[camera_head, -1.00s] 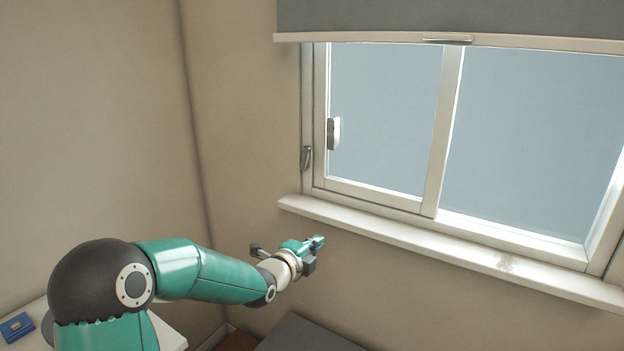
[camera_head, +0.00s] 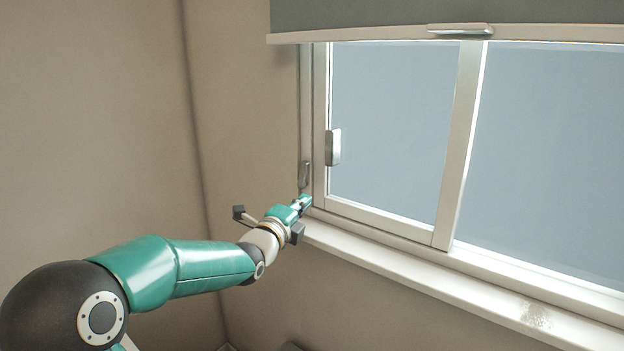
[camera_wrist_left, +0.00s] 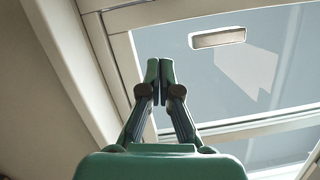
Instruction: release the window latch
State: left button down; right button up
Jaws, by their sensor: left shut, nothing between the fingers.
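The window latch (camera_head: 305,174) is a small dark grey lever on the left side frame of the window, low down. My left gripper (camera_head: 304,202) is shut and empty, with its tip just below the latch. I cannot tell from the head view whether it touches the frame. In the left wrist view the closed fingers (camera_wrist_left: 161,80) point up toward the window, and I cannot make out the latch there. A pale pull handle (camera_head: 333,147) sits on the sliding sash; it also shows in the wrist view (camera_wrist_left: 218,38). My right gripper is in no view.
The window sill (camera_head: 420,270) juts out below and to the right of the left gripper. A grey blind (camera_head: 400,14) covers the window's top, with a bottom bar (camera_head: 380,36). Bare wall (camera_head: 240,130) lies to the left.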

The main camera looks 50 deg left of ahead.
aim_at(303, 175)
pick_arm(q)
jog(key=p+x, duration=0.3)
jog(key=x, duration=0.6)
jog(key=shift+r, duration=0.1)
jog(key=a, duration=0.1)
jog(key=a+p, duration=0.2)
jog(key=shift+a+r, duration=0.15)
jog(key=shift+r, duration=0.15)
jog(key=shift+s+a, duration=0.15)
jog(key=shift+a, duration=0.3)
